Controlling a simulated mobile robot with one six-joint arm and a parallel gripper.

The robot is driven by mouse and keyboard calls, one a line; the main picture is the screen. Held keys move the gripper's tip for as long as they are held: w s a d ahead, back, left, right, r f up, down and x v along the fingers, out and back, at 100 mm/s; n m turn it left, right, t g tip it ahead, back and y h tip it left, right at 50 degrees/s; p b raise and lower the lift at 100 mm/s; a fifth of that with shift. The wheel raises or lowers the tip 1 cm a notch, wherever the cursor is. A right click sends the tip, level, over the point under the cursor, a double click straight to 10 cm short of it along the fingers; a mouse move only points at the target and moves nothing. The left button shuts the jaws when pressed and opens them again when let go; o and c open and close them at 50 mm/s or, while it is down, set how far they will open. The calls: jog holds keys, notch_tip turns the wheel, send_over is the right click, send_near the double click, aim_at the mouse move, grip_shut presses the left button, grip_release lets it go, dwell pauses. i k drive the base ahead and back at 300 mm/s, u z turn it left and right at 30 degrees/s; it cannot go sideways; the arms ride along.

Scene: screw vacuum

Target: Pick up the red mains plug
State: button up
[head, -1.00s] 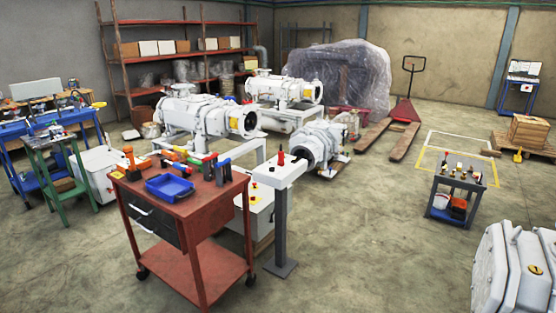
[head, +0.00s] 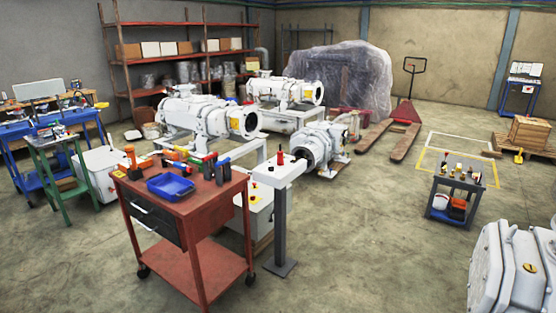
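A small upright red object (head: 280,157) stands on the light top of a grey pedestal (head: 277,173) near the middle of the head view. It may be the red mains plug, but it is too small to tell for sure. No cord shows on it. My gripper is not in view.
A red tool cart (head: 215,190) with a blue tray (head: 169,187) and several hand tools stands left of the pedestal. White pumps (head: 205,118) stand behind. A dark trolley (head: 456,190) and a large white machine (head: 515,270) are at right. Floor between pedestal and trolley is clear.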

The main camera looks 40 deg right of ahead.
aim_at(280, 154)
jog(key=z, duration=0.05)
jog(key=i, duration=1)
jog(key=u, duration=0.05)
